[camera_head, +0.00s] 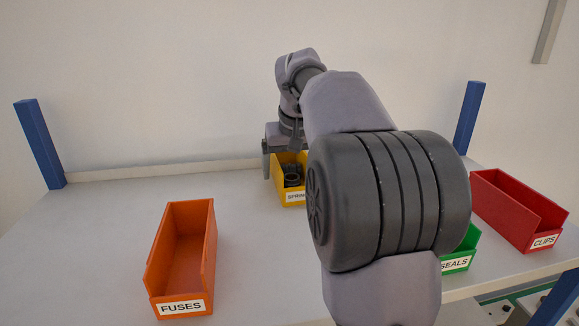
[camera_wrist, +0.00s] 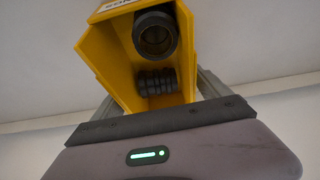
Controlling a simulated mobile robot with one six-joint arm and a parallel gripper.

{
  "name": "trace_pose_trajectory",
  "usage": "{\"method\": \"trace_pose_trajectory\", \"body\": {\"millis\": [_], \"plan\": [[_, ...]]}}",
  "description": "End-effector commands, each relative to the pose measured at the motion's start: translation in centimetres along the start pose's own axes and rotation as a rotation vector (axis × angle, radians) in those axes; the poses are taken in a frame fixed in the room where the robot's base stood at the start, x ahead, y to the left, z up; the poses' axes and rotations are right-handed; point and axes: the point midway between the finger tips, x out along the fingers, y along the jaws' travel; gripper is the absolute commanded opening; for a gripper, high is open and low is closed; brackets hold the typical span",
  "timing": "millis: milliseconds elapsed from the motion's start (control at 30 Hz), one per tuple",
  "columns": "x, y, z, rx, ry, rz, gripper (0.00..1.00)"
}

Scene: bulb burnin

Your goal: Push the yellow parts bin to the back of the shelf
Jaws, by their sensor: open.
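The yellow parts bin (camera_head: 279,187) stands on the shelf board (camera_head: 110,225) towards the back, left of my arm. Its white label reads "SPRIN..." and my arm hides its right part. In the wrist view the yellow bin (camera_wrist: 100,50) holds a dark ring-shaped part and a dark ribbed part. My gripper (camera_head: 284,160) is open at the far end of the bin. In the wrist view the fingers of my gripper (camera_wrist: 157,103) show on either side of the bin's narrow end, partly hidden by it. I cannot tell whether they touch it.
An orange bin (camera_head: 180,250) labelled "FUSES" stands at the left front. A green bin (camera_head: 457,264) labelled "SEALS" is mostly behind my arm. A red bin (camera_head: 515,215) labelled "CLIPS" is at the right. Blue posts (camera_head: 40,145) and a low back ledge (camera_head: 150,171) bound the shelf.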

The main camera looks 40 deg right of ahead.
Motion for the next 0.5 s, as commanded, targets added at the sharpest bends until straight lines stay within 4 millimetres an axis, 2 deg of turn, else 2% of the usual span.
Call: {"method": "trace_pose_trajectory", "body": {"millis": [333,500], "plan": [[-0.3,0.0,-0.1,0.0,0.002,0.0,0.93],[-3.0,0.0,-0.1,0.0,0.006,0.001,0.93]]}}
